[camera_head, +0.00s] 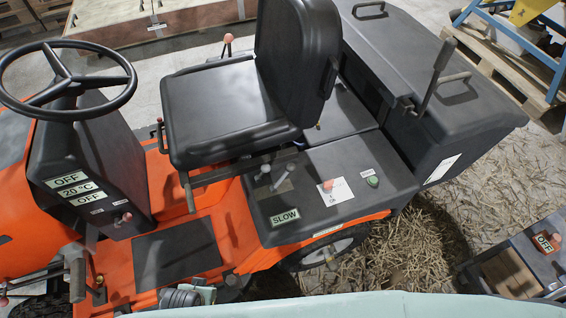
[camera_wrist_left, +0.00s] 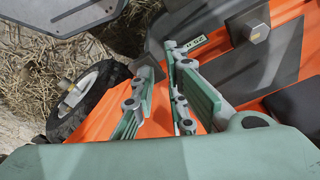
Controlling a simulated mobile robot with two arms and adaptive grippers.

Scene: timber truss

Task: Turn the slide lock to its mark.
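The orange tractor (camera_head: 190,248) carries several controls, and I cannot tell which one is the slide lock. On the black fender beside the seat, two short grey levers (camera_head: 270,178) stand near a SLOW label (camera_head: 285,217). A red knob (camera_head: 328,185) and a green knob (camera_head: 373,181) sit farther right. A small red-tipped control (camera_head: 125,217) is on the steering console. My left gripper (camera_head: 198,289) is low at the bottom edge, beside the orange footboard. In the left wrist view its green-padded fingers (camera_wrist_left: 163,72) are apart, with no held object visible between them. My right gripper is not in view.
The seat (camera_head: 225,105) and steering wheel (camera_head: 70,85) stand above the footboard. A rear wheel (camera_head: 325,252) is under the fender. Straw covers the floor at right. A pallet (camera_head: 500,70) stands at the upper right, and a small dark unit (camera_head: 535,262) at the lower right.

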